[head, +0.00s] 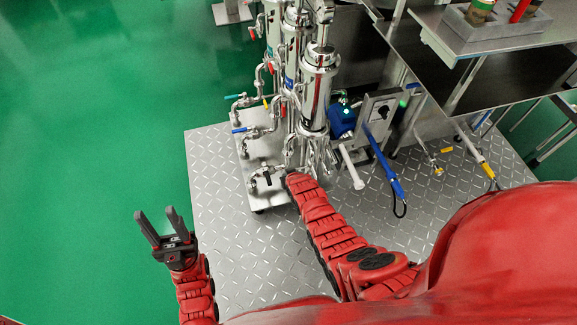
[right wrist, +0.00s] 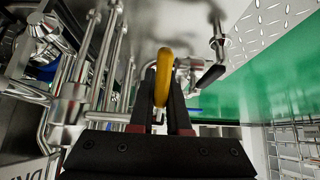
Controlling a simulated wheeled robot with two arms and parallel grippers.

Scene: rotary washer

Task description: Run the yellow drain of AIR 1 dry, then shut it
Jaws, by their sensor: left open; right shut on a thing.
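In the right wrist view, a yellow lever handle (right wrist: 163,66) stands between the fingers of my right gripper (right wrist: 162,90), which is shut on it. Its valve and outlet are mostly hidden behind the fingers. In the head view my right arm reaches to the foot of the steel filter columns (head: 318,85); the right gripper itself is hidden there among the pipes. No AIR 1 label can be read. My left gripper (head: 155,212) is open and empty over the green floor, left of the plate, away from the pipes.
Teal (head: 235,96), blue (head: 240,130) and black (head: 267,178) levers stick out left of the columns. A blue motor (head: 341,120) and a blue-handled lance (head: 385,160) stand right. A steel table (head: 500,45) is behind. The green floor at left is clear.

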